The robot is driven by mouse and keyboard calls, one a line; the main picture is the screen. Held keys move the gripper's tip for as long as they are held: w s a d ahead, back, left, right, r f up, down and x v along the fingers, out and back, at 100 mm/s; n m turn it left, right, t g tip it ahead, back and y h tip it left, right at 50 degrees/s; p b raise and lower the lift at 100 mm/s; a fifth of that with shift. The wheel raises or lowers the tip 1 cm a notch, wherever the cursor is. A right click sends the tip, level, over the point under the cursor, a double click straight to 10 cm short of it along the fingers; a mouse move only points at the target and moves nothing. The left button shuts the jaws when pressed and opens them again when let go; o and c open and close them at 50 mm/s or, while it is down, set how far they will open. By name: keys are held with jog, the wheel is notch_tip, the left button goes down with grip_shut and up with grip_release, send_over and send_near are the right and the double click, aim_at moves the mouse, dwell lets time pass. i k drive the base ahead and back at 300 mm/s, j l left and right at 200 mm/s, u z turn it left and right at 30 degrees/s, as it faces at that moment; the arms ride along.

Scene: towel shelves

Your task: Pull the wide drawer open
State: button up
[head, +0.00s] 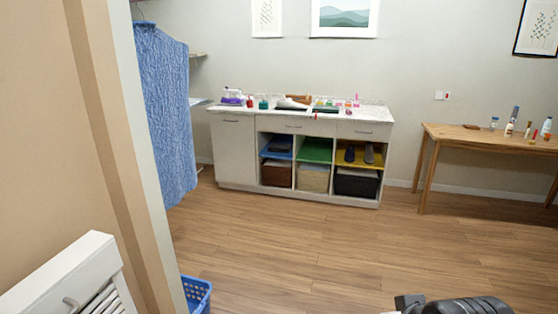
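The wide drawer (293,126) is the broader drawer front in the middle of the white cabinet (231,153), under its speckled top. It looks shut, flush with its neighbours, with a small handle on its face. A narrower drawer (363,132) sits to its right, also shut. A dark part of my arm shows at the bottom edge, right of centre, cut off by the frame. It is far in front of the cabinet and touches nothing there. I cannot make out gripper fingers or whether they are open.
Wood floor lies clear before the cabinet. A blue basket (196,293) and white slatted furniture (70,275) stand at lower left, by a beige wall edge (110,120). A wooden table (470,138) with bottles stands right.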

aim_at(299, 120)
jog(key=i, duration=2.4)
jog(key=i+l, duration=0.1)
jog(key=i, duration=2.25)
jog(key=j+u, duration=0.05)
jog(key=j, duration=0.05)
